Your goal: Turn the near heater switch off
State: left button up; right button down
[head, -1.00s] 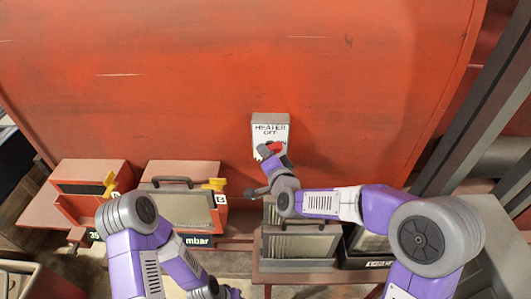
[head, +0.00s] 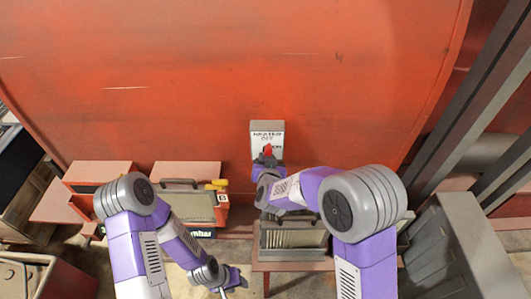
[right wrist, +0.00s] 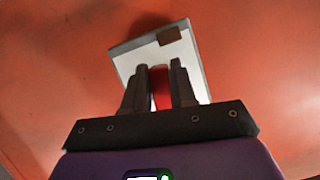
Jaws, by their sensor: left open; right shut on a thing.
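The heater switch is a pale box (head: 281,131) on the red tank wall, with a label reading HEATER and OFF. Its red handle (head: 268,149) stands roughly upright in the head view. My right gripper (head: 268,160) is at the box, shut on this handle. In the right wrist view the red handle (right wrist: 160,88) sits between the two dark fingers of the gripper (right wrist: 160,80), in front of the white plate (right wrist: 133,58). The lower face of the box is partly hidden by the gripper. My left gripper (head: 238,284) is open and empty, low in the head view, away from the switch.
The red tank wall (head: 200,80) fills the back. Dark metal beams (head: 475,100) rise on the right.

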jog(key=shift+d+r+n+h+p, duration=0.1)
jog(key=shift+n+h+p, duration=0.4)
jog(key=shift+n+p, duration=0.3)
jog(key=c, duration=1)
grip_release()
jog(key=v, duration=0.7)
jog(key=shift+s, duration=0.25)
